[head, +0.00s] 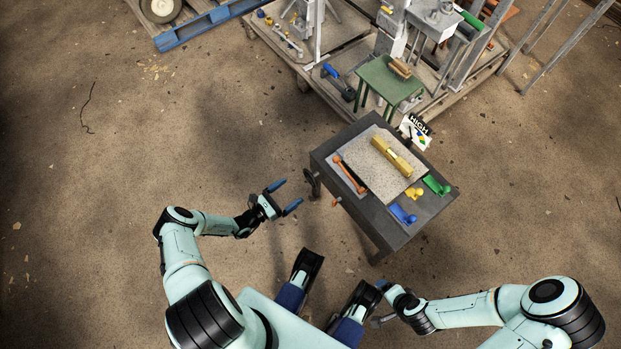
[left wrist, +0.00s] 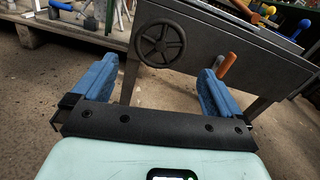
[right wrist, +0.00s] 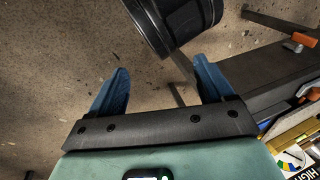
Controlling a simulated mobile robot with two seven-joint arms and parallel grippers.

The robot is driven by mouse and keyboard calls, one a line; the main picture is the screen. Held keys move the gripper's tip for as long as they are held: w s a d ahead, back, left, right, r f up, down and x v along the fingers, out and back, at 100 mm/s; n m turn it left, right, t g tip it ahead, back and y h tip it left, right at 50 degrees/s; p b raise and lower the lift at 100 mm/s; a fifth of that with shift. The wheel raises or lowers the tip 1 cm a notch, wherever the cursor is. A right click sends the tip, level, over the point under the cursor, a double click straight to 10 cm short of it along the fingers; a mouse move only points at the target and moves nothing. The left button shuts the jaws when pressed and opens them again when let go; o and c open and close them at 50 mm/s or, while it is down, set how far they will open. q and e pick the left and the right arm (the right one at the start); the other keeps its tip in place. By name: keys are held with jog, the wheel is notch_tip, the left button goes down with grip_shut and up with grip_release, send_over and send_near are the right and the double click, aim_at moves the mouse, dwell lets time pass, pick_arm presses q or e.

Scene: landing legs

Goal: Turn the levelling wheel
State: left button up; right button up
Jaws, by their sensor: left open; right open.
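The levelling wheel (left wrist: 161,43) is a dark spoked handwheel on the side of the dark grey table. In the head view the wheel (head: 313,183) shows at the table's left side. My left gripper (head: 289,195) is open and empty, to the left of the wheel and apart from it. In the left wrist view the wheel stands beyond and between the blue fingers (left wrist: 157,88). My right gripper (right wrist: 158,85) is open and empty. In the head view it is low, near my base, with its fingers partly hidden.
The dark table (head: 437,207) carries a stone slab (head: 372,176) with a yellow level (head: 392,156), and blue, yellow and green pieces. An orange handle (left wrist: 227,64) juts out right of the wheel. A loaded pallet cart (head: 345,62) stands behind. Floor to the left is clear.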

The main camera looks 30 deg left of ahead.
aim_at(309, 179)
pick_arm(q)
jog(key=b+x, duration=0.1)
jog(key=x, duration=0.9)
jog(key=shift+b, duration=0.3)
pick_arm(e)
jog(key=w+f, duration=0.1)
jog(key=w+d+t, duration=0.1)
jog(key=shift+w+d+f, duration=0.2)
jog(key=shift+w+f, duration=0.15)
jog(key=shift+f, duration=0.05)
pick_arm(q)
jog(key=shift+c, duration=0.3)
jog(key=c, duration=0.6)
jog(key=shift+m, duration=0.3)
pick_arm(e)
jog(key=shift+s+r, duration=0.1)
jog(key=shift+s, duration=0.05)
